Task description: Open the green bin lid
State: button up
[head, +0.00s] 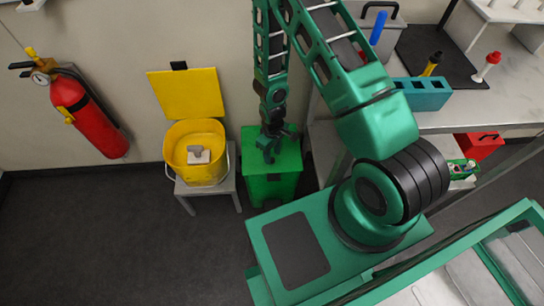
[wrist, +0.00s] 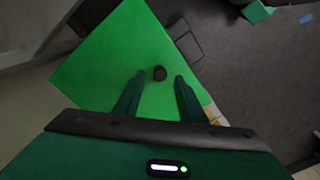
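The green bin (head: 270,187) stands on the floor against the wall, with its flat green lid (head: 288,160) shut on top. In the wrist view the lid (wrist: 105,60) fills the middle left, with a small round dark knob (wrist: 160,73) on it. My gripper (head: 269,150) is over the lid in the head view. In the wrist view my gripper (wrist: 157,82) is open, its two fingers apart on either side of the knob. I cannot tell whether the fingers touch the lid.
A yellow bucket (head: 190,175) with its lid raised stands on a small stool (head: 233,188) just left of the bin. A red fire extinguisher (head: 95,115) hangs on the wall further left. A workbench (head: 450,115) is to the right. The floor in front is clear.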

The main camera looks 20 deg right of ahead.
jog(key=shift+f, duration=1.15)
grip_shut()
jog(key=shift+r, duration=0.1)
